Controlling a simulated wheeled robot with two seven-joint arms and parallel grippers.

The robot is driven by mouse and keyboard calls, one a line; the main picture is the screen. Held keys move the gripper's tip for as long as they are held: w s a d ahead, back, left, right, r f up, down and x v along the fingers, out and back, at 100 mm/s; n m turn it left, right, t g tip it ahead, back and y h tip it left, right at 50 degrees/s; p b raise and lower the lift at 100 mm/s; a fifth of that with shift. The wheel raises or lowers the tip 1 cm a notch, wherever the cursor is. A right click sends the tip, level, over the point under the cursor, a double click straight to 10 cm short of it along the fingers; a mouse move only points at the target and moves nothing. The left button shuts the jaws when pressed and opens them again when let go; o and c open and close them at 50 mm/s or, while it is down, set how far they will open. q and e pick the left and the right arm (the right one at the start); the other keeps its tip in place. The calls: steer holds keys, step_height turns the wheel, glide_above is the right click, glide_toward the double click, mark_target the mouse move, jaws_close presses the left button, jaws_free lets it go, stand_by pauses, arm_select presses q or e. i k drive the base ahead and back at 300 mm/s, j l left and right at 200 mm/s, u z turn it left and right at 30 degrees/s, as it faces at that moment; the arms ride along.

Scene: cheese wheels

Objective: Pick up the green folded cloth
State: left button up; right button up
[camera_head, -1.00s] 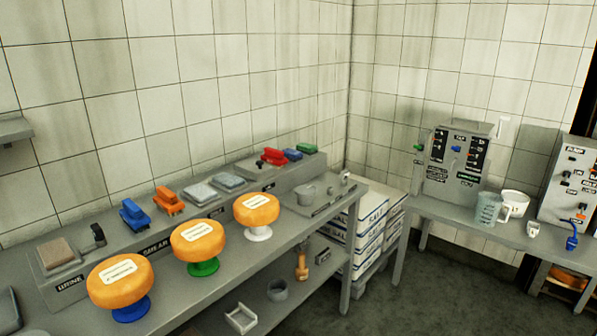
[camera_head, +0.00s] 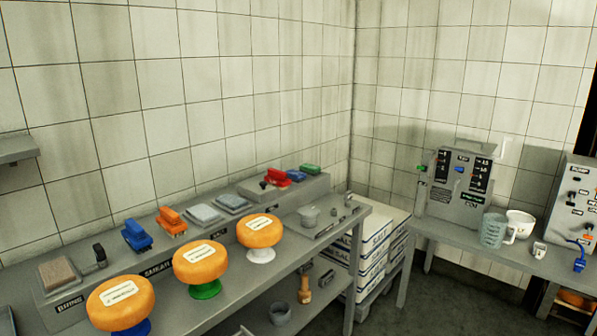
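A small green item (camera_head: 311,169) lies at the far right end of the raised back ledge, beside a blue item (camera_head: 293,174) and a red one (camera_head: 274,178). It is too small to tell if it is a folded cloth or a brush. Two flat, folded-looking grey-blue pieces (camera_head: 205,214) (camera_head: 233,203) lie on the ledge further left; neither looks clearly green. Neither of my grippers is in view.
Three orange cheese wheels (camera_head: 120,302) (camera_head: 201,262) (camera_head: 259,231) on coloured stands line the grey bench. Blue (camera_head: 136,236) and orange (camera_head: 172,221) brushes sit on the ledge. Stacked salt bags (camera_head: 372,245) stand beyond the bench. A side table (camera_head: 462,245) holds machines and jugs.

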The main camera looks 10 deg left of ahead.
mark_target(312, 170)
steer(key=i+l+u, duration=0.1)
steer(key=u, duration=0.2)
steer(key=i+l+u, duration=0.1)
steer(key=l+u, duration=0.15)
steer(key=i+l+u, duration=0.15)
steer(key=l, duration=0.25)
steer(key=i+l+u, duration=0.15)
steer(key=l, duration=0.3)
steer(key=l+u, duration=0.15)
steer(key=l, duration=0.25)
steer(key=i+l, duration=0.1)
steer(key=l, duration=0.4)
steer(key=i+l, duration=0.1)
steer(key=l, duration=0.4)
steer(key=i+l, duration=0.1)
steer(key=l, duration=0.4)
steer(key=i+l+u, duration=0.1)
steer(key=l, duration=0.4)
steer(key=i+l, duration=0.1)
steer(key=l, duration=0.4)
